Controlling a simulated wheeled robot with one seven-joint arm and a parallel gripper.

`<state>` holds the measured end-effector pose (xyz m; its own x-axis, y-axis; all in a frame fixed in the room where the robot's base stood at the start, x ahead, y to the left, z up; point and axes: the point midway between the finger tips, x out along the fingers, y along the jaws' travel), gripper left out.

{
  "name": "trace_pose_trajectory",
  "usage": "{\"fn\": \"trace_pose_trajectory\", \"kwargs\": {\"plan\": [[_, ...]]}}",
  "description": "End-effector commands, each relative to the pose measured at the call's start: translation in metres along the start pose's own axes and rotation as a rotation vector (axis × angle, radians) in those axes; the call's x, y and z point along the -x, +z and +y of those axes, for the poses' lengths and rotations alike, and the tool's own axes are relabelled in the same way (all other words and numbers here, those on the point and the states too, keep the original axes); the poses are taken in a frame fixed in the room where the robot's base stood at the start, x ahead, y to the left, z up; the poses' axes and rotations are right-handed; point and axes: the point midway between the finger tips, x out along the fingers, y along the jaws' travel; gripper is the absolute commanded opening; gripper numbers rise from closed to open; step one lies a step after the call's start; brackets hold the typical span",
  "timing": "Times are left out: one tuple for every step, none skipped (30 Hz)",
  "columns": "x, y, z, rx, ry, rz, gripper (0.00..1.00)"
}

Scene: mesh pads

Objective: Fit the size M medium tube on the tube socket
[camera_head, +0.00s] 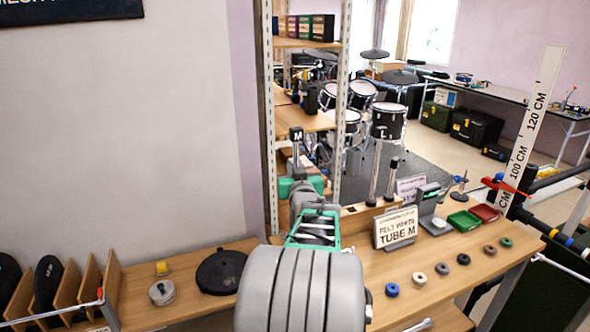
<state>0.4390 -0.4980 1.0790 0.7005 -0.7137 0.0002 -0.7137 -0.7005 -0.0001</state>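The medium tube, with a dark cap marked M (297,133), stands upright above my gripper (302,187), its thin stem running down between the green fingers. The gripper appears shut on it; my arm hides the lower stem and most of the grip. Two other capped tubes, a tall one (376,168) and a shorter one (391,180), stand upright in a wooden rack (356,214) to the right of my gripper. I cannot identify the tube socket with certainty in this view.
A sign reading "FELT WHITE TUBE M" (396,228) stands on the wooden bench (440,293). Several felt rings, including a blue one (392,290), lie in front. Green (464,221) and red (486,213) trays sit behind. A metal shelf post (267,110) rises close left of my gripper.

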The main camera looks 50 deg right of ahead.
Motion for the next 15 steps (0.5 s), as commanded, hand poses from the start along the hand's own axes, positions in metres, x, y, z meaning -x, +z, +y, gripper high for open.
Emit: {"fn": "trace_pose_trajectory", "kwargs": {"plan": [[0.0,0.005,0.0,0.001,0.0,0.003,0.0],[0.0,0.007,0.0,0.001,0.0,0.003,0.0],[0.0,0.009,0.0,0.001,0.0,0.003,0.0],[0.0,0.011,0.0,0.001,0.0,0.003,0.0],[0.0,0.013,0.0,0.001,0.0,0.003,0.0],[0.0,0.015,0.0,0.001,0.0,0.003,0.0],[0.0,0.017,0.0,0.001,0.0,0.003,0.0],[0.0,0.018,0.0,0.0,0.0,0.003,0.0],[0.0,0.021,0.0,0.0,0.0,0.003,0.0],[0.0,0.023,0.0,0.0,0.0,0.003,0.0],[0.0,0.025,0.0,0.0,0.0,0.003,0.0],[0.0,0.027,0.0,0.0,0.0,0.003,0.0],[0.0,0.029,0.0,0.0,0.0,0.003,0.0],[0.0,0.031,0.0,0.0,0.0,0.003,0.0],[0.0,0.034,0.0,0.0,0.0,0.003,0.0]]}}
